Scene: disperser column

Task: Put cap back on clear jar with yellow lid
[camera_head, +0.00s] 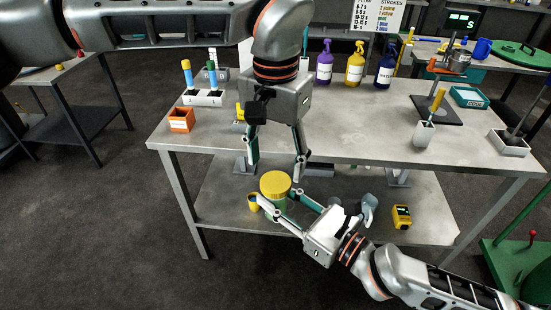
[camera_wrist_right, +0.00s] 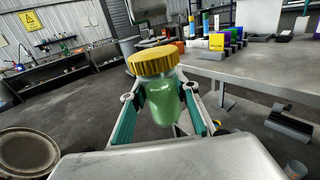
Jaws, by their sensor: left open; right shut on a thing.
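The clear jar (camera_head: 276,203), with green contents, is held up between the fingers of my right gripper (camera_head: 277,200). In the right wrist view the jar (camera_wrist_right: 163,105) stands about upright between the fingertips. A wide ribbed yellow lid (camera_head: 275,183) covers its mouth; it also shows in the right wrist view (camera_wrist_right: 153,60). The lid looks slightly tilted there, and I cannot tell whether it is tightened. My left gripper (camera_head: 276,165) points down above the lid, its two fingers spread and empty, apart from the lid in the picture.
A grey metal table (camera_head: 335,125) with a lower shelf (camera_head: 225,200) stands behind the jar. An orange box (camera_head: 181,119), spray bottles (camera_head: 355,66) and a white holder (camera_head: 423,135) stand on top. A yellow device (camera_head: 402,217) lies at the shelf's right. The tabletop's middle is mostly clear.

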